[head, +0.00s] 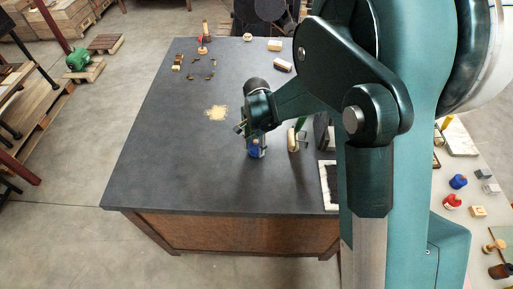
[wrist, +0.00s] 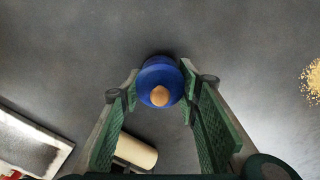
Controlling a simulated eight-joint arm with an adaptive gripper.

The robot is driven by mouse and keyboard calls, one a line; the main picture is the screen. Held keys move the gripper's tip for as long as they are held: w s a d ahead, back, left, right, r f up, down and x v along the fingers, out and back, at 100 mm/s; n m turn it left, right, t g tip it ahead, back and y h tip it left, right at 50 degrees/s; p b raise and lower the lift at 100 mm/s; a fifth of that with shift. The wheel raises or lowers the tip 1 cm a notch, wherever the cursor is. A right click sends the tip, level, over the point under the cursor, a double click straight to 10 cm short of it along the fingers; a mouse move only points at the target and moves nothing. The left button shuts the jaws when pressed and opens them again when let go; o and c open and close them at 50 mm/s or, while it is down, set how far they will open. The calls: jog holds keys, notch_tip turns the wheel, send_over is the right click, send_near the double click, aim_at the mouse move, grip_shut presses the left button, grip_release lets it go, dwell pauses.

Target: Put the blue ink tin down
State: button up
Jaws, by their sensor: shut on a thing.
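The blue ink tin (wrist: 158,76) is a round blue can with a tan knob on its lid, upright between my fingers in the wrist view. My gripper (wrist: 160,92) is shut on it, with one green finger pad on each side. In the head view the tin (head: 255,150) shows under my gripper (head: 250,137), over the dark tabletop (head: 180,150). The pictures do not clearly show whether its base touches the table.
A cream roller (wrist: 136,151) and a pale-framed dark slab (wrist: 30,142) lie nearby; the slab also shows in the head view (head: 329,185). A patch of golden crumbs (head: 216,112) lies left of my gripper. Small blocks (head: 283,66) stand at the back. The front left tabletop is clear.

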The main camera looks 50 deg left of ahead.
jog(key=shift+f, duration=0.45)
jog(key=shift+f, duration=0.2)
jog(key=o, duration=1.1)
jog(key=shift+c, duration=0.2)
jog(key=shift+r, duration=0.1)
notch_tip(320, 180, up, 12)
jog(key=shift+r, duration=0.1)
dwell(0.3)
dwell(0.4)
